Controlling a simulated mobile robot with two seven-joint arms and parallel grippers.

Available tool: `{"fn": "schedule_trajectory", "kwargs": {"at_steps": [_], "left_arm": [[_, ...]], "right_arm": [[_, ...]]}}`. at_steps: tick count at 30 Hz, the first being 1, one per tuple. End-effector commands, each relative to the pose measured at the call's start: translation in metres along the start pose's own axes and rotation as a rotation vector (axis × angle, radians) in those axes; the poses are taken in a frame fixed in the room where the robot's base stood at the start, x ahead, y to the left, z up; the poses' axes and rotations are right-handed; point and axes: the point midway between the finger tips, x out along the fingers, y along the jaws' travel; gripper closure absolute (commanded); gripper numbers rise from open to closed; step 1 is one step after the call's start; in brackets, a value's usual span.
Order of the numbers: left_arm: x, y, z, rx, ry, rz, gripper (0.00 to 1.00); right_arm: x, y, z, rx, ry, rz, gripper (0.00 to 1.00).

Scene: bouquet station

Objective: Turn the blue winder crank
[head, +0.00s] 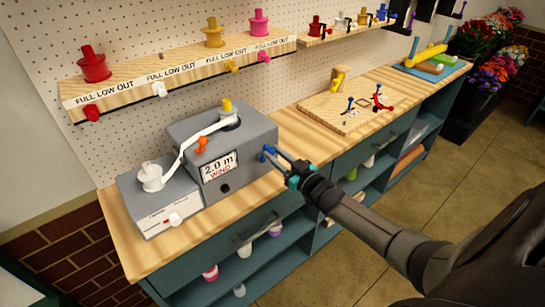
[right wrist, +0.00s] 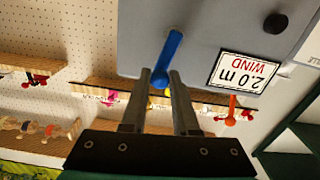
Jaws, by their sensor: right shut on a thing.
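The blue crank (head: 267,152) is on the front face of the grey winder box (head: 235,135), to the right of its "2.0 m WIND" label. In the right wrist view the blue crank (right wrist: 168,55) is a straight arm with a rounded knob at its end. My right gripper (head: 281,158) reaches in from the right and is shut on the crank's knob. In the right wrist view the two fingers (right wrist: 160,85) stand on either side of the knob. The left gripper is not in view.
A white spool (head: 151,177) sits on a smaller grey box left of the winder, with a white ribbon running to the winder's top. An orange knob (head: 201,144) stands by the label. A shelf (head: 180,75) with coloured spools hangs behind. The worktop to the right holds a wooden board (head: 345,112).

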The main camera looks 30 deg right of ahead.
Motion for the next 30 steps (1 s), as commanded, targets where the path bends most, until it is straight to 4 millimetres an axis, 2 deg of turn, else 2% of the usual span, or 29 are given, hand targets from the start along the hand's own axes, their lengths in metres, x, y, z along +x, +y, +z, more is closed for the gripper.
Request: {"fn": "schedule_trajectory", "kwargs": {"at_steps": [12, 29, 30], "left_arm": [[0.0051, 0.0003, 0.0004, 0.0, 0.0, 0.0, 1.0], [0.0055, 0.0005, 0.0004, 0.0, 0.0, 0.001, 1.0], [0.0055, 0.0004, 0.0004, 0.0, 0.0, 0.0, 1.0]], "right_arm": [[0.0, 0.0083, 0.004, 0.193, 0.0, 0.0, 1.0], [-0.0001, 0.0091, 0.0045, 0.222, -0.001, 0.0, 1.0], [-0.0001, 0.0091, 0.0046, 0.222, -0.001, 0.0, 0.68]]}}
